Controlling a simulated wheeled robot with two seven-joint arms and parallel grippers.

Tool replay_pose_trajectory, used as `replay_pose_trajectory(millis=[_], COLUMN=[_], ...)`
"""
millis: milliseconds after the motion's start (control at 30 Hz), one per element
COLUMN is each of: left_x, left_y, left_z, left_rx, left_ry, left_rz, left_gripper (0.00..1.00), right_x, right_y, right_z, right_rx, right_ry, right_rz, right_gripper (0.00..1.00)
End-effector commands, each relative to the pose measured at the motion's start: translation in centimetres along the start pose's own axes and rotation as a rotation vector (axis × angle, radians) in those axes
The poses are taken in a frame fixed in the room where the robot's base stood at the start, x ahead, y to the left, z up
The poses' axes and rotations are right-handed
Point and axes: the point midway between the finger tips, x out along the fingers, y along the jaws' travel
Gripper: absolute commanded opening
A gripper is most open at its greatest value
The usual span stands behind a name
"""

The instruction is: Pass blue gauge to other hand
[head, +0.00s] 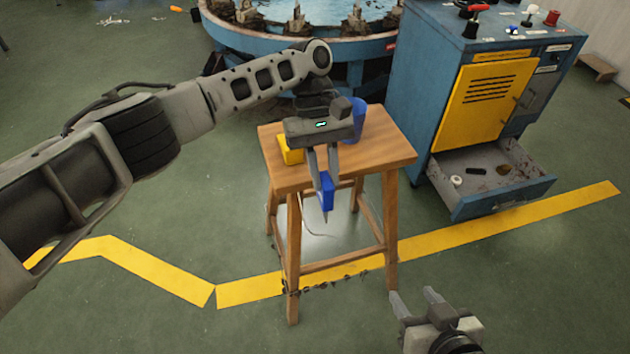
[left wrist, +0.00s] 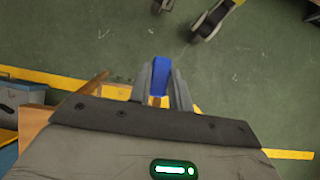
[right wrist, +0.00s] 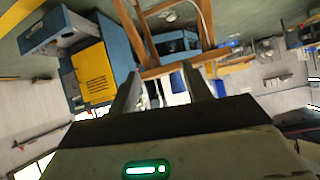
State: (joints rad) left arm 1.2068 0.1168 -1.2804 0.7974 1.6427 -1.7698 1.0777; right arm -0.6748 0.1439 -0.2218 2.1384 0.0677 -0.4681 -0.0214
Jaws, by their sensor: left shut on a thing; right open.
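The blue gauge (head: 326,192) is a small blue piece with a dark pointed tip hanging below it. My left gripper (head: 321,180) is shut on it and points down in front of the wooden stool's near edge. In the left wrist view the blue gauge (left wrist: 160,76) stands out between the two fingers. My right gripper (head: 414,298) is open and empty, low at the right of the stool and apart from the gauge. In the right wrist view a blue patch (right wrist: 177,82) shows beyond the open fingers; I cannot tell whether it is the gauge.
The wooden stool (head: 385,155) carries a blue cup (head: 355,122) and a yellow block (head: 290,152). A blue cabinet (head: 420,85) with an open drawer (head: 515,195) stands at the right. A round blue machine (head: 290,36) is behind.

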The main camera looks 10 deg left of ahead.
Motion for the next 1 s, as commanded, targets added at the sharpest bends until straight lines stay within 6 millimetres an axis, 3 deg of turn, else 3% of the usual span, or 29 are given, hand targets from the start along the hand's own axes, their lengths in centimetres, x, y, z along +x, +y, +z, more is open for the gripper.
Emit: replay_pose_trajectory(millis=[167, 400, 633, 800, 1000], left_x=[0.0, 0.0, 0.0, 0.0, 0.0], left_y=[0.1, 0.1, 0.1, 0.1, 0.1], left_z=[0.0, 0.0, 0.0, 0.0, 0.0], left_rx=[0.0, 0.0, 0.001, 0.001, 0.001], left_ry=[0.0, 0.0, 0.0, 0.0, 0.0], left_rz=[0.001, 0.001, 0.001, 0.001, 0.001], left_gripper=[0.0, 0.0, 0.0, 0.0, 0.0], right_x=[1.3, 3.5, 3.7, 3.3, 2.8], right_y=[-1.8, -6.1, -10.1, -11.7, -12.3], right_z=[-1.8, -5.8, -9.9, -12.1, -13.6], right_rx=[-0.3, -1.117, -1.99, -2.595, -3.081], right_ry=[0.015, 0.077, 0.16, 0.179, 0.142], right_rz=[-0.044, -0.108, -0.085, -0.004, 0.095], right_gripper=[0.46, 0.46, 0.46, 0.46, 0.46])
